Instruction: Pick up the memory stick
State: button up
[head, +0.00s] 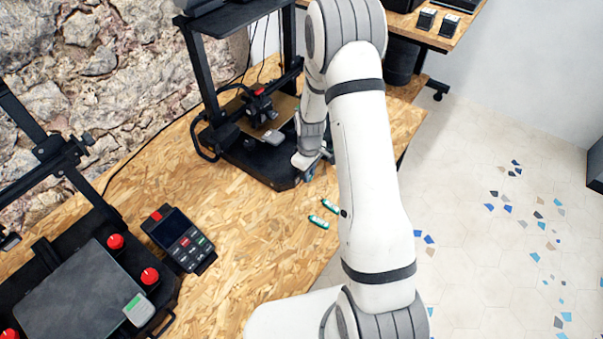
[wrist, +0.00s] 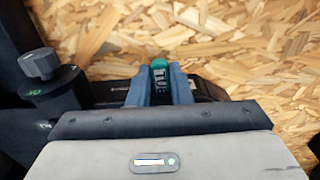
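In the wrist view the memory stick (wrist: 159,68) is a small teal piece with a dark, marked middle. It stands between the two blue-grey fingertips of my gripper (wrist: 160,88), which lie close against both its sides with no clear gap. Its lower end is hidden between the fingers, over the dark printer base. In the head view my gripper (head: 307,163) is at the front right corner of the far 3D printer (head: 258,150); the stick cannot be made out there.
Two small green and white items (head: 318,221) lie on the wood-chip table (head: 245,240) near its right edge. A black knob (wrist: 45,75) is left of the fingers. A keypad device (head: 180,238) and a nearer printer (head: 75,290) stand at the left.

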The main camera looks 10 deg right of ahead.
grip_shut()
jog(key=shift+b, duration=0.45)
jog(key=s+d+b, duration=0.1)
jog(key=s+d, duration=0.2)
jog(key=s, duration=0.1)
jog(key=s+d+b, duration=0.1)
jog(key=s+d, duration=0.3)
jog(key=s+d+b, duration=0.1)
jog(key=s+d, duration=0.3)
jog(key=shift+s+b, duration=0.3)
jog(key=shift+b, duration=0.05)
jog(key=s+d, duration=0.4)
jog(key=s, duration=0.1)
jog(key=shift+d+r+b, duration=0.15)
jog(key=shift+b, duration=0.2)
notch_tip(320, 180, up, 6)
jog(key=s+d+p, duration=0.1)
jog(key=p, duration=0.3)
jog(key=shift+s+d, duration=0.15)
jog(key=shift+s, duration=0.1)
jog(key=shift+w, duration=0.1)
